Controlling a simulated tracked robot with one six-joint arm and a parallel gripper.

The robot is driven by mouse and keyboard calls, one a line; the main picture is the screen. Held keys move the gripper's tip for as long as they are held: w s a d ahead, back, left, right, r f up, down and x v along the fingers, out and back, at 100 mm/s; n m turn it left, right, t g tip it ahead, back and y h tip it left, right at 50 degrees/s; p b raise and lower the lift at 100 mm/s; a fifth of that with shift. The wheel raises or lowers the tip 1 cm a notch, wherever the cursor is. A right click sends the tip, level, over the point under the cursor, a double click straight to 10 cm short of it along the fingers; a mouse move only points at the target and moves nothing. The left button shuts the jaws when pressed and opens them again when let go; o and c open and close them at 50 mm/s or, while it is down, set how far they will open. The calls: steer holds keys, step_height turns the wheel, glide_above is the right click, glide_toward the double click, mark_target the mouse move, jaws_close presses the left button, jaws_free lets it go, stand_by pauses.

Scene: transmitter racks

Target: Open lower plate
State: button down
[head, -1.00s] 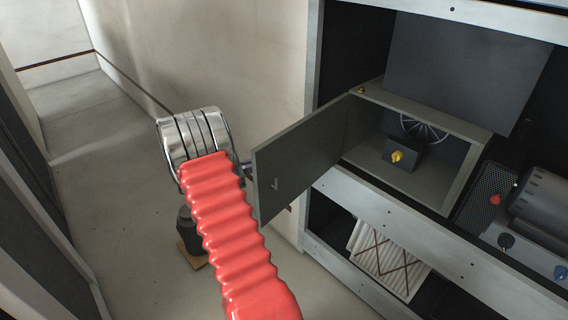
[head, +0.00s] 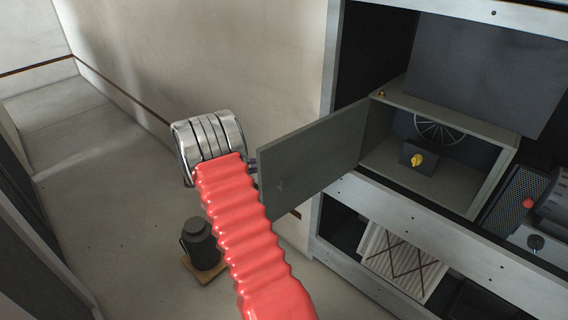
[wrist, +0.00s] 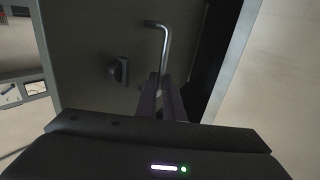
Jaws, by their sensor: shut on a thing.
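The plate (head: 318,158) is a flat grey-green door on an open box (head: 490,185) in the rack. It stands swung out to the left, with the box interior showing. My gripper (wrist: 161,100) is shut on the lower end of the handle. In the head view my gripper (head: 252,166) is mostly hidden behind my red-sleeved arm, at the plate's free edge.
Inside the box are a yellow knob (head: 417,160) and a fan grille (head: 440,128). A dark panel (head: 480,70) hangs above it. A pleated white filter (head: 400,262) sits on the shelf below. A black canister (head: 200,243) stands on the floor. The floor at left is clear.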

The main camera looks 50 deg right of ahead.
stand_by(0.4)
steer(key=c, duration=1.9)
jaws_free()
steer(key=shift+s+d, duration=0.1)
steer(key=shift+s, duration=0.1)
steer(key=v, duration=1.3)
steer(key=shift+w+a, duration=0.2)
steer(key=shift+w, duration=0.2)
